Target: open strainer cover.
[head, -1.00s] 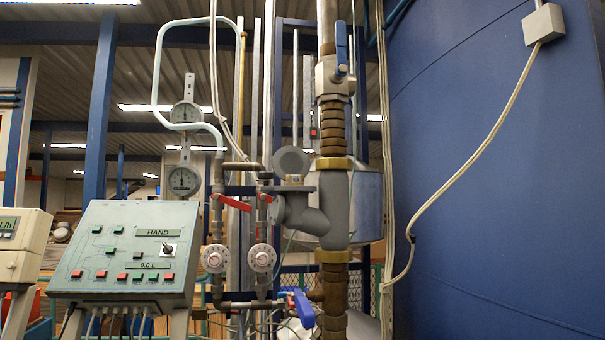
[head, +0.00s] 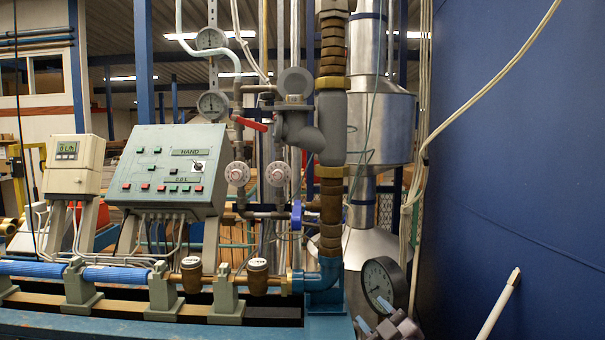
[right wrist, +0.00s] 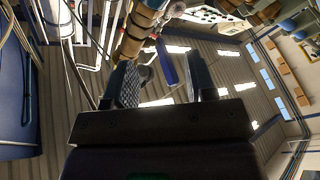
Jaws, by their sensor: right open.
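A grey strainer body (head: 331,125) sits in the vertical brass-coloured pipe in the head view. A branch (head: 300,125) sticks out to its left. A round grey disc (head: 295,81) stands upright above this branch; I cannot tell whether it is the strainer cover. A grey rounded part shows behind one finger there, too covered to name. My left gripper is out of view.
A pressure gauge (head: 380,284) stands just above my right gripper. A control panel (head: 168,170) and a display box (head: 74,164) are at left. A blue pipe elbow (head: 322,280) lies below the strainer. A large blue tank (head: 520,150) fills the right side.

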